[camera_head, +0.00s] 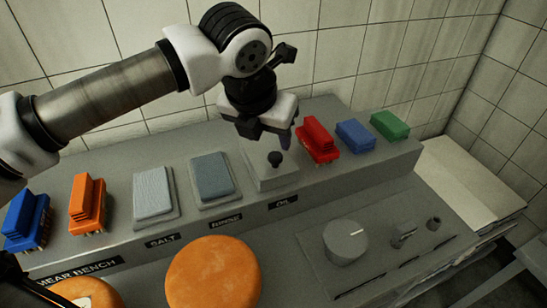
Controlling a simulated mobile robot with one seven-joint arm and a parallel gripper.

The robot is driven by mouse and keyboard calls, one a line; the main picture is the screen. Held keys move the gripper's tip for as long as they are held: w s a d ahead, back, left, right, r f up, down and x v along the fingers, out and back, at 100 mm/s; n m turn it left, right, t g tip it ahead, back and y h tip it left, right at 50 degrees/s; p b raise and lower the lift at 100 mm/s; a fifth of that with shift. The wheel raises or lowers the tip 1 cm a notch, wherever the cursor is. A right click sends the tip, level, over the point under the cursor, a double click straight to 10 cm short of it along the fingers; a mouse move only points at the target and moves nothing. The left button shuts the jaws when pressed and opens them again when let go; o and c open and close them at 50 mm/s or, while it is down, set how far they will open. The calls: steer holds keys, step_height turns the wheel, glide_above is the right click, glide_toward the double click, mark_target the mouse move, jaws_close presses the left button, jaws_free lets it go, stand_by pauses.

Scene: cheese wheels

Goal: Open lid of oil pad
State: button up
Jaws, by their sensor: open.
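The oil pad's lid (272,178) is a grey square plate with a small black knob (275,158) on top. It lies flat on the shelf behind the printed OIL label (284,203), and looks closed. My gripper (268,135) hangs just above and behind the knob, pointing down, with its jaws open and empty. The gripper looks apart from the knob, though the exact gap is hard to judge. The gripper hides part of the lid's back edge.
Red (316,141), blue (354,135) and green (389,125) brushes stand right of the lid. Salt (153,193) and rinse (211,176) pads lie left, then orange (87,203) and blue (26,219) brushes. An orange cheese wheel (214,272) sits in front. A tiled wall rises behind.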

mark_target(275, 156)
steer(key=b+x, duration=0.2)
steer(key=x, duration=0.5)
steer(key=shift+w+f+b, duration=0.15)
steer(key=shift+f+b, duration=0.05)
steer(key=shift+b, duration=0.1)
jaws_close()
